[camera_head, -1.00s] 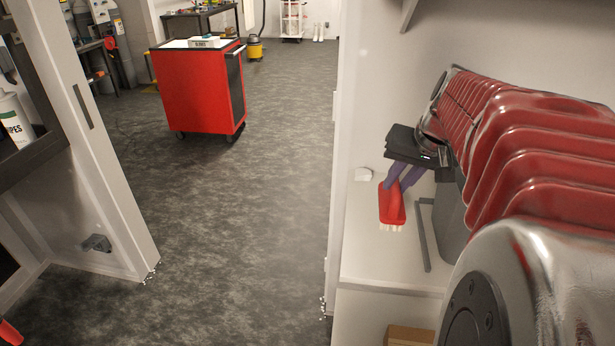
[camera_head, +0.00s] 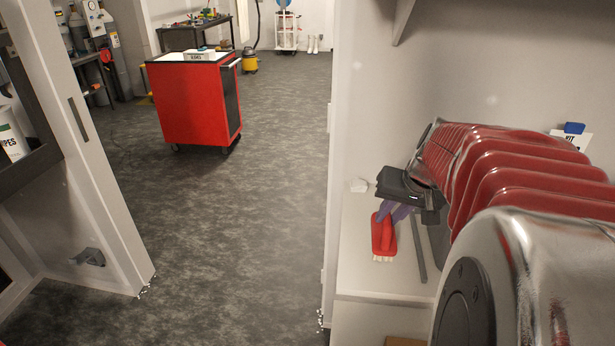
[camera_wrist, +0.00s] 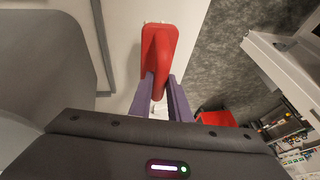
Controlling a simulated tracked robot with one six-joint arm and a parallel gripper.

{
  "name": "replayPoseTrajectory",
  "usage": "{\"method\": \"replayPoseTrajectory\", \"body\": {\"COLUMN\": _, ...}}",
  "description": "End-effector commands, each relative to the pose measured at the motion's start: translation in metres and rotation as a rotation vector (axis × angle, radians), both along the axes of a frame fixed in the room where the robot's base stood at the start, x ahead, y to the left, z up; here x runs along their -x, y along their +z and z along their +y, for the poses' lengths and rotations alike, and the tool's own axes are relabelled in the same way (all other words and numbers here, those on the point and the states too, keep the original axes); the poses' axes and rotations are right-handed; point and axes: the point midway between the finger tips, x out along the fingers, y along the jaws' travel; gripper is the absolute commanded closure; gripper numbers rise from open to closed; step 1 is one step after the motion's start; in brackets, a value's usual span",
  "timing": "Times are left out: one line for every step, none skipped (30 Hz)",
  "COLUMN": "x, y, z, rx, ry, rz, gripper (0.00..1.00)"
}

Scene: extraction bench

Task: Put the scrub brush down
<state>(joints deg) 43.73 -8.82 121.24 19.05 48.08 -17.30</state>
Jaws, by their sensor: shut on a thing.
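The red scrub brush (camera_head: 383,235) with pale bristles is at the right in the head view, low over the white bench top (camera_head: 356,270). My gripper (camera_head: 396,212), with purple fingers, is shut on the brush. In the wrist view the brush (camera_wrist: 159,48) extends up from between the two purple fingers (camera_wrist: 160,97). The bristles look at or close to the bench surface; I cannot tell if they touch it.
A red tool cart (camera_head: 190,100) stands across the open floor. A white wall rises behind the bench.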

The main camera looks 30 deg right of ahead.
Motion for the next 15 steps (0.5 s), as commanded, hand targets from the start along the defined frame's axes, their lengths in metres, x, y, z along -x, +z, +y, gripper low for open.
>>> {"method": "replayPoseTrajectory", "body": {"x": 0.000, "y": 0.001, "z": 0.000, "rx": 0.001, "ry": 0.000, "rz": -0.001, "gripper": 1.00}}
{"method": "replayPoseTrajectory", "body": {"x": 0.000, "y": 0.001, "z": 0.000, "rx": 0.001, "ry": 0.001, "rz": -0.001, "gripper": 1.00}}
{"method": "replayPoseTrajectory", "body": {"x": 0.000, "y": 0.001, "z": 0.000, "rx": 0.001, "ry": 0.001, "rz": -0.001, "gripper": 1.00}}
{"method": "replayPoseTrajectory", "body": {"x": 0.000, "y": 0.000, "z": 0.000, "rx": 0.001, "ry": 0.001, "rz": -0.001, "gripper": 1.00}}
{"method": "replayPoseTrajectory", "body": {"x": 0.000, "y": 0.000, "z": 0.000, "rx": 0.000, "ry": 0.001, "rz": 0.000, "gripper": 1.00}}
{"method": "replayPoseTrajectory", "body": {"x": 0.000, "y": -0.002, "z": 0.000, "rx": 0.000, "ry": 0.001, "rz": 0.001, "gripper": 1.00}}
{"method": "replayPoseTrajectory", "body": {"x": 0.000, "y": -0.004, "z": 0.001, "rx": -0.001, "ry": 0.000, "rz": 0.002, "gripper": 1.00}}
{"method": "replayPoseTrajectory", "body": {"x": 0.000, "y": -0.007, "z": 0.001, "rx": -0.001, "ry": 0.000, "rz": 0.002, "gripper": 1.00}}
{"method": "replayPoseTrajectory", "body": {"x": 0.000, "y": -0.011, "z": 0.001, "rx": -0.001, "ry": 0.000, "rz": 0.002, "gripper": 1.00}}
{"method": "replayPoseTrajectory", "body": {"x": 0.000, "y": -0.015, "z": 0.001, "rx": -0.001, "ry": 0.001, "rz": 0.002, "gripper": 1.00}}
{"method": "replayPoseTrajectory", "body": {"x": 0.000, "y": -0.019, "z": 0.001, "rx": -0.001, "ry": 0.002, "rz": 0.002, "gripper": 1.00}}
{"method": "replayPoseTrajectory", "body": {"x": 0.000, "y": -0.024, "z": 0.001, "rx": -0.001, "ry": 0.002, "rz": 0.002, "gripper": 1.00}}
{"method": "replayPoseTrajectory", "body": {"x": 0.000, "y": -0.028, "z": 0.001, "rx": -0.002, "ry": 0.001, "rz": 0.002, "gripper": 1.00}}
{"method": "replayPoseTrajectory", "body": {"x": 0.000, "y": -0.031, "z": 0.001, "rx": -0.002, "ry": 0.001, "rz": 0.002, "gripper": 1.00}}
{"method": "replayPoseTrajectory", "body": {"x": 0.000, "y": -0.034, "z": 0.001, "rx": -0.002, "ry": 0.001, "rz": 0.001, "gripper": 1.00}}
